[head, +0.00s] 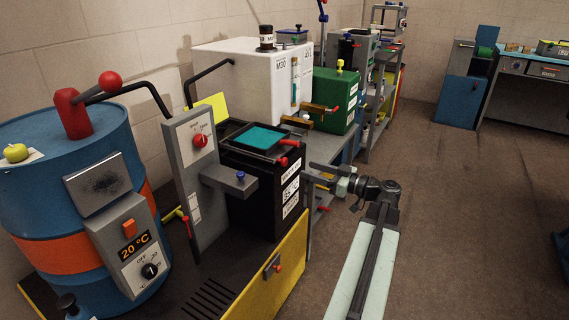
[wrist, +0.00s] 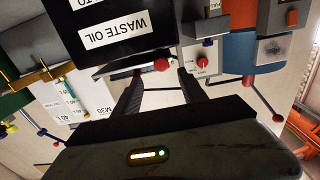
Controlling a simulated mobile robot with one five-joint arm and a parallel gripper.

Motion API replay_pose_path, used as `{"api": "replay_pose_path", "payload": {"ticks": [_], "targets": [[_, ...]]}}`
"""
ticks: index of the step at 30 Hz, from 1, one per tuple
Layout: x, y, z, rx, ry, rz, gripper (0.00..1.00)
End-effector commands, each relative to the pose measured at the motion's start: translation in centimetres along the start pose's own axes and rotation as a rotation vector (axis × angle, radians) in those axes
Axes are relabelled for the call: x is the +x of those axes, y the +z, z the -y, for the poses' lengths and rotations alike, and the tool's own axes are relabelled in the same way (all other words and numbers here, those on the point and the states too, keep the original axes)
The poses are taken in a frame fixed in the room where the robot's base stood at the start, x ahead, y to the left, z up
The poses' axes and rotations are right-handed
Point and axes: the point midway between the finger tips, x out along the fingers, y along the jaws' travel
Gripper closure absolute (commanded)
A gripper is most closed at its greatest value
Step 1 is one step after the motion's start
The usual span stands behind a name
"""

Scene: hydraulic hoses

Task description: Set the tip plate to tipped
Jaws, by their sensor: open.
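A teal plate (head: 258,138) in a black frame, which looks like the tip plate, lies about level on top of the black waste oil box (head: 250,195). A red knob (head: 284,161) sticks out at its front right edge. My gripper (head: 312,172) is open and empty, just right of the box and its knob. In the wrist view, which shows the scene upside down, the red knob (wrist: 162,64) appears between my fingertips, below the waste oil label (wrist: 126,38). I cannot tell any contact. The plate's top is hidden in the wrist view.
A grey panel with a red dial (head: 200,141) and a shelf with a blue knob (head: 240,176) stand left of the box. A blue drum (head: 70,180) is far left. A white tank (head: 250,75) and green box (head: 335,100) stand behind.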

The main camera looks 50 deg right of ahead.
Motion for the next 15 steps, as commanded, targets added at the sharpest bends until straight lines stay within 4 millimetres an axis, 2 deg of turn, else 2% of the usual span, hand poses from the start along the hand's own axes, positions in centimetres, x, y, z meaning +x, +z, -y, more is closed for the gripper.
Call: {"api": "replay_pose_path", "payload": {"ticks": [9,15], "targets": [[6.0,0.0,0.4,0.0,-0.011,0.0,0.51],[8.0,0.0,0.5,0.0,-0.012,0.0,0.51]]}}
